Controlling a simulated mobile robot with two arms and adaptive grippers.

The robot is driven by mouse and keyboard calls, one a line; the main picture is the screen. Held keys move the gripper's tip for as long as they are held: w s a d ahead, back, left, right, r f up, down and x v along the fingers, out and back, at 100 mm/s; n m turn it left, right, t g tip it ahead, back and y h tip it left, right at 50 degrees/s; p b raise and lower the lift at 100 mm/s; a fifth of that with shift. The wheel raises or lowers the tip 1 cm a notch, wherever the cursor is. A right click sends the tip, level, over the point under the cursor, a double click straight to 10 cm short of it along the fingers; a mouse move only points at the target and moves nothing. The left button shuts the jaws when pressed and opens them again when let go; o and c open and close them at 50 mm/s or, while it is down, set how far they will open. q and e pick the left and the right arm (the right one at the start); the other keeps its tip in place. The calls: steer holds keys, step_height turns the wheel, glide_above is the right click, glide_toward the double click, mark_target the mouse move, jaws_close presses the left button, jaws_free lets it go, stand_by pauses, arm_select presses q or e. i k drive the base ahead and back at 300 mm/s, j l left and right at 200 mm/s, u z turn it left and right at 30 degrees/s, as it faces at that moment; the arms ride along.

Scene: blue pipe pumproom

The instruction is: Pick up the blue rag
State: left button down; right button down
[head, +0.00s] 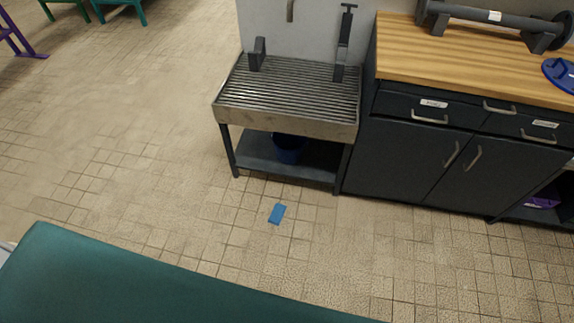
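The blue rag (277,214) is a small flat blue rectangle lying on the tiled floor, a little in front of the metal stand with the slatted top. It lies apart from the stand's legs, and nothing covers it. Neither of my grippers shows in the head view.
The slatted stand (288,122) has a lower shelf with a dark blue bucket (289,149). A dark cabinet (420,162) with a wooden top stands to its right. A teal surface (150,285) fills the bottom left foreground. The tiled floor (110,150) on the left is clear.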

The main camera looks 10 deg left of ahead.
mark_target(276, 216)
steer(key=i+j, duration=0.1)
steer(key=j, duration=0.2)
steer(key=i+j, duration=0.15)
steer(key=j, duration=0.15)
steer(key=i+j, duration=0.1)
steer(key=j, duration=0.25)
steer(key=i+j, duration=0.1)
steer(key=j, duration=0.2)
